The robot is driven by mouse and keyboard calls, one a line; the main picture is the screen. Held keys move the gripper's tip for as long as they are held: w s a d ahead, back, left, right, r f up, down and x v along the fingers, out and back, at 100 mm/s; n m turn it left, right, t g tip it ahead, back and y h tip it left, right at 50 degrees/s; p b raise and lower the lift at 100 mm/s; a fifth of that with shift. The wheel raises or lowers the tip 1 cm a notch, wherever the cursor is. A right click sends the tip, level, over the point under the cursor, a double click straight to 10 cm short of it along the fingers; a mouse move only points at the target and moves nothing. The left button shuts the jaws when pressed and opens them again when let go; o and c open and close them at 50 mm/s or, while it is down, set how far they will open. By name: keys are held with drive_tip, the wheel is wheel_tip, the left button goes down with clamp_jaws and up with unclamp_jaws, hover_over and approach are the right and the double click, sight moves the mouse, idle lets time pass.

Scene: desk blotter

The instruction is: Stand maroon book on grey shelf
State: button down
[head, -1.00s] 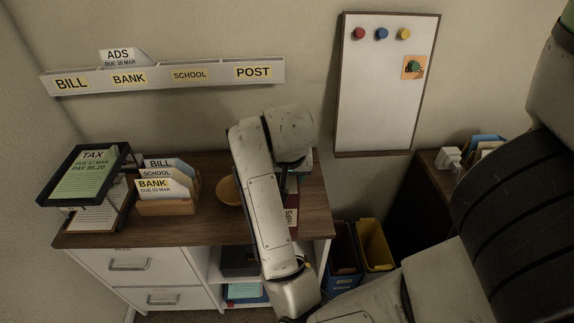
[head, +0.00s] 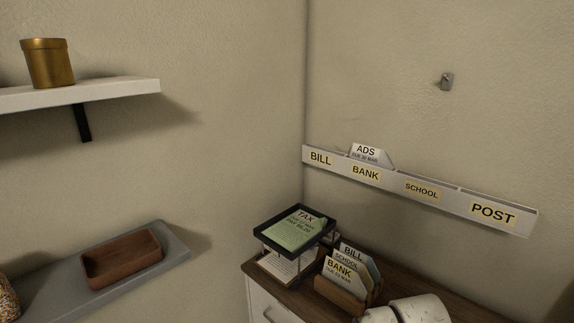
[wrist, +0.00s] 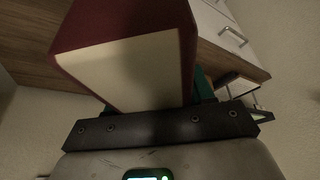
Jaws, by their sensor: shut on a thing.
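In the wrist view, the maroon book (wrist: 66,47) fills the upper middle, its cream page edges (wrist: 145,75) facing the camera. My gripper (wrist: 160,100) is shut on it, with a green finger pad showing beside the book's right side. In the head view, the grey shelf (head: 172,251) is on the left wall, low in the picture. A brown wooden tray (head: 122,260) sits on it, and a jar (head: 8,298) with speckled contents is at its left, cut by the edge. Neither the book nor my gripper shows in the head view.
A white shelf (head: 120,88) with a brass pot (head: 47,63) is above the grey shelf. The dark wooden cabinet top (head: 262,263) holds a black letter tray (head: 268,237) and a card holder (head: 338,293). A labelled wall rack (head: 450,205) hangs behind. The grey shelf's right end is bare.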

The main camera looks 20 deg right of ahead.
drive_tip(key=a+f+n+y, duration=0.1)
drive_tip(key=a+f+n, duration=0.2)
drive_tip(key=a+f, duration=0.2)
drive_tip(key=a+f+n+y, duration=0.1)
drive_tip(key=a+f+n, duration=0.1)
drive_tip(key=a+f, duration=0.4)
drive_tip(key=a, duration=0.5)
drive_tip(key=shift+w+a+f+n+t, duration=0.2)
drive_tip(key=shift+w+a+n+t, duration=0.05)
drive_tip(key=shift+a+n+t, duration=0.15)
